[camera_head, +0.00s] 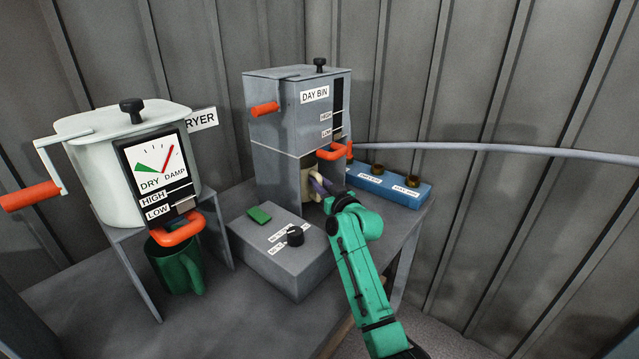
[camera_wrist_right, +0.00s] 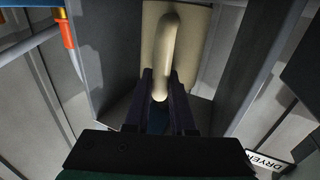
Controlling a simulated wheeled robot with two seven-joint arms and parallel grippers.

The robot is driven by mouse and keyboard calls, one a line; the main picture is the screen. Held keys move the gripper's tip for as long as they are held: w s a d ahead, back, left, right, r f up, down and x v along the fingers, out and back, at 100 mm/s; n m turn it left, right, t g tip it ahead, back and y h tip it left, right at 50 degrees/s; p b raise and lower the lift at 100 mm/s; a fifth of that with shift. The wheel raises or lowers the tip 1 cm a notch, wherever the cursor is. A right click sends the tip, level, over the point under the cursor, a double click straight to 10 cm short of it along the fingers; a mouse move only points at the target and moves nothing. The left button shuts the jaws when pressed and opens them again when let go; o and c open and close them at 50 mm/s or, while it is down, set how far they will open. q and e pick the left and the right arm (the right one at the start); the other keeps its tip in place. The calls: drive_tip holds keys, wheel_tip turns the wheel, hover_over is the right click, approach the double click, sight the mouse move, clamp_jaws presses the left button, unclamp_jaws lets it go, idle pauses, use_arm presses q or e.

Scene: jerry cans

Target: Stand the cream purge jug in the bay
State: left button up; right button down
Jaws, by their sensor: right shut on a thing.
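The cream purge jug (camera_head: 307,186) is in the opening under the day bin (camera_head: 297,115), mostly hidden by the bin's walls and my arm. My right gripper (camera_head: 318,183) reaches into that opening from the front and is shut on the jug's handle. In the right wrist view, the cream jug (camera_wrist_right: 195,45) fills the top middle, with its handle between the two dark fingers of my right gripper (camera_wrist_right: 161,88). Grey bay walls stand on both sides of it. Whether the jug's base touches the floor is hidden. My left gripper is not in view.
A grey control box (camera_head: 285,260) with a black knob and green switch stands in front of the bin. A blue block (camera_head: 390,187) with two brass fittings lies right of the bay. The dryer (camera_head: 110,150) is at left, a green jug (camera_head: 175,265) under it. A pale hose (camera_head: 480,149) runs right.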

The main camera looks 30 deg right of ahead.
drive_tip(key=shift+f, duration=0.3)
drive_tip(key=c, duration=0.7)
unclamp_jaws()
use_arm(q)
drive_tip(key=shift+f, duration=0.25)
use_arm(e)
drive_tip(key=shift+f, duration=0.1)
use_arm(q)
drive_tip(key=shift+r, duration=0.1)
